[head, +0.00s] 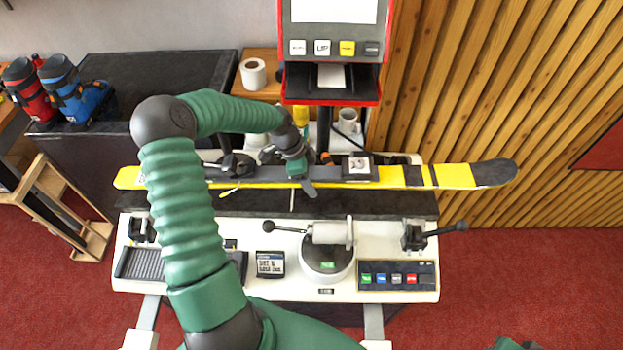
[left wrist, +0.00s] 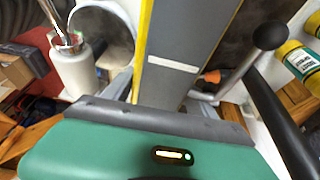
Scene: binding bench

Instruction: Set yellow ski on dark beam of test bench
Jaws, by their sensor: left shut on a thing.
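The yellow ski (head: 455,176) lies lengthwise across the head view, with a dark tip at the right and a grey middle section carrying bindings. My left gripper (head: 303,181) is shut on the ski near its middle. The dark beam (head: 385,205) of the test bench runs parallel, just in front of the ski in the picture. I cannot tell whether the ski touches the bench. In the left wrist view, the ski's grey top and yellow edge (left wrist: 183,62) run away from the gripper, with a white mark across it. My right gripper is not in view.
The white bench (head: 230,230) carries a round clamp unit (head: 328,257), a lever at the right (head: 447,229) and a button panel (head: 397,276). A red-framed display (head: 332,40) stands behind. Ski boots (head: 75,92) are at the far left. A slatted wood wall (head: 500,100) is at the right.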

